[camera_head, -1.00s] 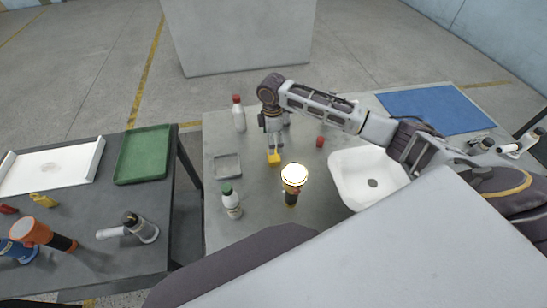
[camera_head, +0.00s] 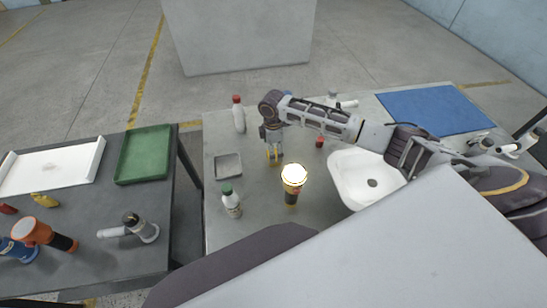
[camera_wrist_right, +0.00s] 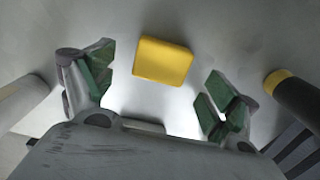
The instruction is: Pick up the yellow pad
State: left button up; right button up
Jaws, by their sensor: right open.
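The yellow pad (camera_wrist_right: 163,62) lies on the grey table, between and slightly beyond the open fingers of my right gripper (camera_wrist_right: 155,86) in the right wrist view. A gap shows on both sides of it, and neither finger touches it. In the head view my right gripper (camera_head: 273,150) points down just over the pad (camera_head: 274,159), and its fingers partly hide the pad. My left gripper is not in view.
A lit flashlight (camera_head: 292,182) stands close to the pad. A green-capped bottle (camera_head: 231,202), grey tray (camera_head: 228,166), red-capped bottle (camera_head: 239,115) and red-topped item (camera_head: 320,142) are around it. A white basin (camera_head: 350,185) is to the right, a blue mat (camera_head: 435,110) farther back.

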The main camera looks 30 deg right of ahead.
jog(key=shift+s+d+f, duration=0.1)
jog(key=shift+s+f, duration=0.05)
jog(key=shift+f, duration=1.95)
jog(key=shift+c, duration=0.3)
jog(key=c, duration=0.9)
